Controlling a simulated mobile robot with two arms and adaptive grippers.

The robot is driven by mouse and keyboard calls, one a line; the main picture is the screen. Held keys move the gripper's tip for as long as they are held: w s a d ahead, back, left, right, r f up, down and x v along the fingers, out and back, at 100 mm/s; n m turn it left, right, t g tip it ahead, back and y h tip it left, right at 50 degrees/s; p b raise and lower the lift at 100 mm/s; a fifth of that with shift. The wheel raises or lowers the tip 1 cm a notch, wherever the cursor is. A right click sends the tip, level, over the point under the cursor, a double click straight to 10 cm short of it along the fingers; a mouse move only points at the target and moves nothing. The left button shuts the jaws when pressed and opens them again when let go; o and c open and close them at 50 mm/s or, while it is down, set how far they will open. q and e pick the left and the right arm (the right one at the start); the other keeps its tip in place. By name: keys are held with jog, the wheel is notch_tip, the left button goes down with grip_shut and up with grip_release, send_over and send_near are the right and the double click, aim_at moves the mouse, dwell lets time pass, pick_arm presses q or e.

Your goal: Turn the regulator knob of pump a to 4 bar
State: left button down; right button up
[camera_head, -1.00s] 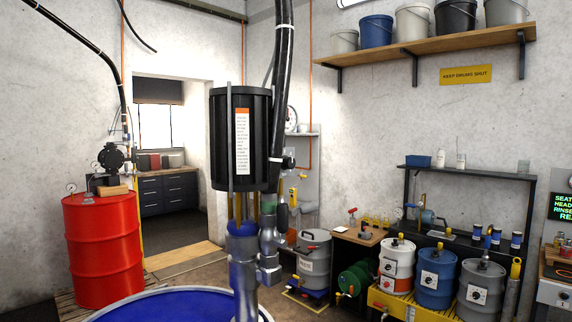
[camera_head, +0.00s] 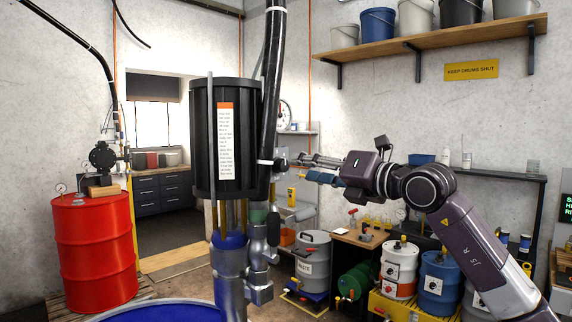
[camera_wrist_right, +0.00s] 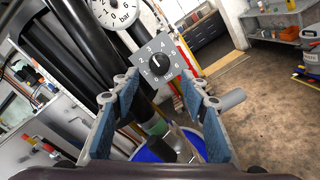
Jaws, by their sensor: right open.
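A black cylindrical pump (camera_head: 222,140) with an orange-and-white label stands over a blue drum (camera_head: 165,307). Its small dark regulator knob (camera_head: 281,164) is on its right side. In the right wrist view the round black knob (camera_wrist_right: 155,62) sits on a grey square plate (camera_wrist_right: 168,51) numbered 0 to 6; its exact setting is hard to read. A white pressure gauge (camera_wrist_right: 116,10) marked bar is above the plate. My right gripper (camera_head: 302,166) is open just right of the knob, and in its wrist view the blue-padded fingers (camera_wrist_right: 157,84) are spread before the plate, apart from the knob.
A thick black hose (camera_head: 271,90) runs up beside the pump. A red drum (camera_head: 92,250) with another pump (camera_head: 103,157) stands at left. A workbench (camera_head: 352,238) and several smaller drums stand at right, with a bucket shelf (camera_head: 440,40) above.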

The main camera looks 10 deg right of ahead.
aim_at(285, 166)
jog(key=p+x, duration=0.2)
jog(key=x, duration=0.3)
jog(key=shift+w+a+r, duration=0.1)
jog(key=shift+w+a, duration=0.15)
jog(key=shift+w+a+p, duration=0.2)
jog(key=shift+w+p, duration=0.2)
jog(key=shift+c, duration=0.2)
grip_shut()
jog(key=shift+f, duration=0.25)
